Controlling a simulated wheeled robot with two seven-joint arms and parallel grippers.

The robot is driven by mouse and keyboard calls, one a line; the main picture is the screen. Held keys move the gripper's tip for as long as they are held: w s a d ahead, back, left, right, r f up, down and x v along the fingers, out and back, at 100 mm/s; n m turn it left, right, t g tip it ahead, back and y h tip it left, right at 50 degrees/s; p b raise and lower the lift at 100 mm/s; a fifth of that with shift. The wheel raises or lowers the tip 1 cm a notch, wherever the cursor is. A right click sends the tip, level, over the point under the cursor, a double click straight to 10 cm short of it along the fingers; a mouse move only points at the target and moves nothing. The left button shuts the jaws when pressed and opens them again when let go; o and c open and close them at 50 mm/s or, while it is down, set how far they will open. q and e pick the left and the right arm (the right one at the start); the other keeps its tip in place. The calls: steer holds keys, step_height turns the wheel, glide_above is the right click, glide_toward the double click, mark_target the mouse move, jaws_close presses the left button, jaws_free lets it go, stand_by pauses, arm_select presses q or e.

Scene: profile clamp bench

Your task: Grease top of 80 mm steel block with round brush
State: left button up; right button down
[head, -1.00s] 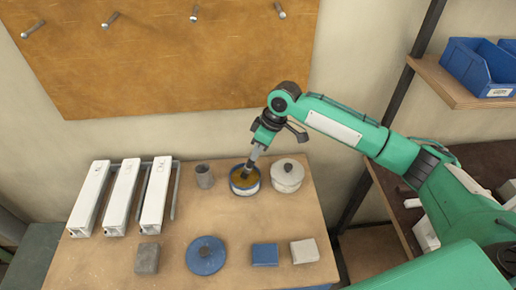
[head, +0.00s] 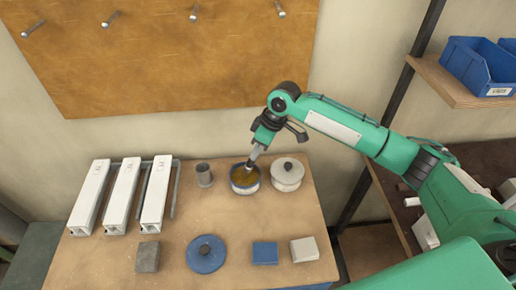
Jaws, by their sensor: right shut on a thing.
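My right gripper (head: 256,150) is shut on the round brush (head: 251,163), of which only a short grey part shows. It points down into the open blue-and-white tin (head: 244,190) holding yellow-brown grease. Whether the bristles touch the grease I cannot tell. A dark grey block (head: 148,257), which looks like the steel block, lies at the front left of the bench, apart from the gripper. A blue block (head: 265,253) and a pale grey block (head: 304,250) lie at the front right. My left gripper is not in view.
A blue round lid with a knob (head: 206,256) lies between the dark grey and blue blocks. A lidded white pot (head: 287,178) stands just right of the tin, a grey cup (head: 204,175) to its left. White profiles (head: 122,198) lie at the left on the bench (head: 105,262).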

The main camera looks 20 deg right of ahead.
steer(key=shift+s+f+p, duration=0.15)
steer(key=shift+f+p, duration=0.05)
steer(key=shift+p, duration=0.2)
stand_by(1.5)
step_height(320, 180, up, 2)
steer(key=shift+r+p, duration=0.1)
steer(key=shift+p, duration=1.1)
step_height(320, 180, up, 5)
steer(key=p, duration=0.5)
